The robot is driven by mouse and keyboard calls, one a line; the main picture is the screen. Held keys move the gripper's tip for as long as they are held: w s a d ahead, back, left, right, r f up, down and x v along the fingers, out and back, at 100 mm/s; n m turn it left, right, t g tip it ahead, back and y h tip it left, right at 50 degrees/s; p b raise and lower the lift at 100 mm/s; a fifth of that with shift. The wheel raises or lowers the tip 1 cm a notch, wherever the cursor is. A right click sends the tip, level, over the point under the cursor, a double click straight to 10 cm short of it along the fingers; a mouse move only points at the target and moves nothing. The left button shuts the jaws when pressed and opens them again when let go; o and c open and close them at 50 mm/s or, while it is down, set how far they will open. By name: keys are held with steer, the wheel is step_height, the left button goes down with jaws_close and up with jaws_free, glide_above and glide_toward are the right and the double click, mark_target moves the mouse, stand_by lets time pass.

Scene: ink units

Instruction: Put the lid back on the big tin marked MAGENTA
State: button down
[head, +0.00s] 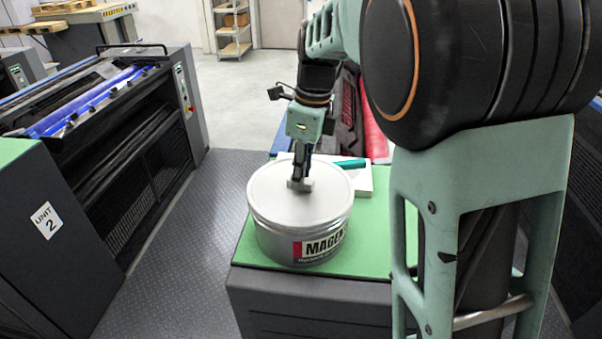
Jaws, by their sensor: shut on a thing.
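The big tin (278,240) is silver-grey and stands upright on the green top of a dark cabinet, its red, black and white MAGENTA label turned towards me. The round pale grey lid (270,203) lies level over the tin's mouth. Its edge lines up with the tin's rim; I cannot tell whether it is pressed fully down. My gripper (300,184) points down at the middle of the lid and is shut on the lid's small grip. The fingers partly hide that grip.
A white pad or box (362,182) with a teal item (350,164) lies behind the tin on the green top (355,250). A press unit (120,140) stands left across the dark walkway (190,250). A red roller (374,135) is behind, right.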

steer(key=c, duration=1.2)
jaws_free()
steer(key=shift+c, duration=0.2)
steer(key=shift+r, duration=0.1)
steer(key=shift+r+p, duration=1.85)
steer(key=shift+r, duration=1.6)
jaws_close()
